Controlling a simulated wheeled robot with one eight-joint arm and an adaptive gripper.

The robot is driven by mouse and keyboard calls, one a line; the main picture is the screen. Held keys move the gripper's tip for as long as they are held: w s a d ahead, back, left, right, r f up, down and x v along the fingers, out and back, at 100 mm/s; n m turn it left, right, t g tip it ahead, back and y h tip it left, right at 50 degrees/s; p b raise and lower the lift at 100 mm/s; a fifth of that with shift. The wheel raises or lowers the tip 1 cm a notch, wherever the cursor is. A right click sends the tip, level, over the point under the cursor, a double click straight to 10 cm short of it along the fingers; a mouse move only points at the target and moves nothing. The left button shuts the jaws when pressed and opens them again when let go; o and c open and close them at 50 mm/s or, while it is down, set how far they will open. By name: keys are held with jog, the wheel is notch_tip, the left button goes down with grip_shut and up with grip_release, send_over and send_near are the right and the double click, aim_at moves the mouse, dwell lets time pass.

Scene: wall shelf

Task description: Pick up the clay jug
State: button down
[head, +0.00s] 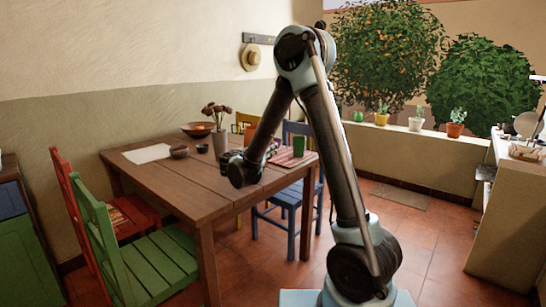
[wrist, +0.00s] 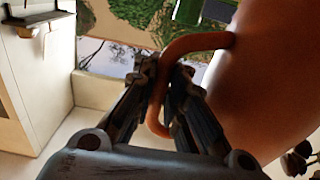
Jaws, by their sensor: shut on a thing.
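The clay jug (wrist: 270,80) fills the right side of the wrist view as a large smooth orange-brown body with a curved handle. My gripper (wrist: 165,78) is shut on the handle, with one finger on each side of it. In the head view, an orange-brown patch of the jug (head: 250,132) shows behind my arm above the wooden table (head: 190,165). My arm hides most of it, and my gripper's fingers are not clear there. I cannot tell whether the jug's base touches the table.
A dark vase with dried flowers (head: 220,142), a small bowl (head: 179,151), a wide bowl (head: 197,130), a white sheet (head: 147,153) and a green cup (head: 299,146) are on the table. Green (head: 160,260), red (head: 125,213) and blue (head: 290,197) chairs stand around it.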

jog(key=shift+r, duration=3.1)
jog(key=c, duration=2.3)
grip_release()
grip_shut()
